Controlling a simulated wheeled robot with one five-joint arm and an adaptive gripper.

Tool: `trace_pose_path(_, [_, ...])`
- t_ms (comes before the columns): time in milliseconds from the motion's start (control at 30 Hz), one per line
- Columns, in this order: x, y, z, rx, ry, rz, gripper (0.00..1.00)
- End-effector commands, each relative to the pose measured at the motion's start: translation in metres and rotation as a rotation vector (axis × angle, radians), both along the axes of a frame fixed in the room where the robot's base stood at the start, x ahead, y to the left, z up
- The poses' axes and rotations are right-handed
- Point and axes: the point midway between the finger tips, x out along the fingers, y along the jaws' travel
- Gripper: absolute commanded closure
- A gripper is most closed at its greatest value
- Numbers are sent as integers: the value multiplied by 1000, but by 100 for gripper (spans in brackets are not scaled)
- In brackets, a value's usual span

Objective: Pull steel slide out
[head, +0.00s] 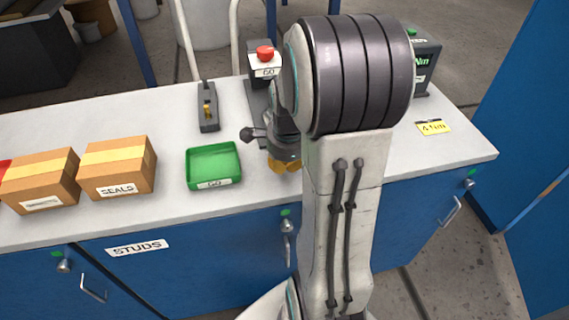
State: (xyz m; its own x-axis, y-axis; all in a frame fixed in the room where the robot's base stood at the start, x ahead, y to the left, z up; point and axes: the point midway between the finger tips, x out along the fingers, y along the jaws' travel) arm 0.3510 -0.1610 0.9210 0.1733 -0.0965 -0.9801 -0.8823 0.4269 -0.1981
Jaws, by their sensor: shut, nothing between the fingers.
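My gripper is not visible; my arm's large dark joint and pale link fill the centre-right and hide that part of the bench. I cannot clearly make out a steel slide. A grey metal fixture (256,98) stands on the bench just left of my arm, with a red button on a block marked GO (264,61). Below it, partly hidden by my arm, is a grey round part (285,150) with an orange-yellow piece under it. A black knob (247,133) sticks out to its left.
A grey block with a brass-coloured insert (208,107) and a green GO tray (213,167) lie to the left. Cardboard boxes (117,168) stand farther left. A dark meter (425,70) and yellow label (433,127) are at right. The bench between tray and boxes is clear.

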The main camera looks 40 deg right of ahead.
Motion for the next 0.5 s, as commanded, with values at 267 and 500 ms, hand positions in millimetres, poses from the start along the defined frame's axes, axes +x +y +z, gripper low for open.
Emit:
trace_pose_path(267, [-3, 1, -4, 7, 13, 0, 91])
trace_pose_path(500, [-2, 1, -3, 4, 7, 0, 69])
